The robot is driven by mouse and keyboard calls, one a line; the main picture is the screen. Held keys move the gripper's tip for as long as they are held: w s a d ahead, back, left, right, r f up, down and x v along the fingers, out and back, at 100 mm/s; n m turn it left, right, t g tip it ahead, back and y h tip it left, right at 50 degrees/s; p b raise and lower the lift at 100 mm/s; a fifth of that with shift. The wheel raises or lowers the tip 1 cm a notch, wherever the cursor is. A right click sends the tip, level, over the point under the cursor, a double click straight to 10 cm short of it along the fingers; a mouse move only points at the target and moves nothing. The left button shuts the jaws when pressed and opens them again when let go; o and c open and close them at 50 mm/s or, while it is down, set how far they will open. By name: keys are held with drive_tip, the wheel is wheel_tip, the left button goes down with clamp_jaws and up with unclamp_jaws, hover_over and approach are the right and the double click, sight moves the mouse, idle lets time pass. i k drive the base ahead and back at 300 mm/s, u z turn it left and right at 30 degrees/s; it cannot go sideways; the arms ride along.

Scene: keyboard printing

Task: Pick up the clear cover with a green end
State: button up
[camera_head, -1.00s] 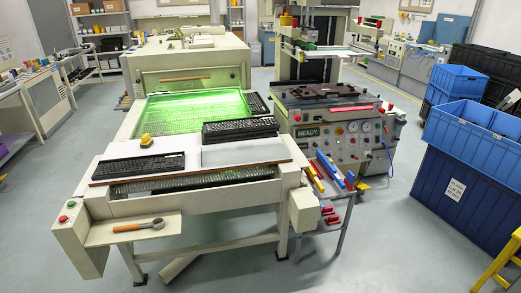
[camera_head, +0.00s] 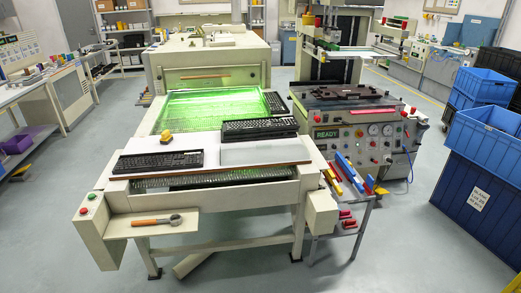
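I cannot pick out a clear cover with a green end for certain. A pale flat frame (camera_head: 358,52) with green at its left end (camera_head: 328,45) is on the press at the back right; it is too small to tell whether it is clear. A green-lit bed (camera_head: 205,108) glows on the conveyor machine in the middle. My gripper is not in view.
Black keyboards (camera_head: 160,160) and a white panel (camera_head: 265,152) lie on the conveyor table. An orange-handled tool (camera_head: 156,221) lies on its front shelf. A side stand (camera_head: 345,228) holds coloured blocks. Blue crates (camera_head: 488,138) stand at the right. Floor is free at front left and right.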

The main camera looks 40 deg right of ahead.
sight(294, 150)
drive_tip(key=i, duration=0.95)
drive_tip(key=z, duration=0.05)
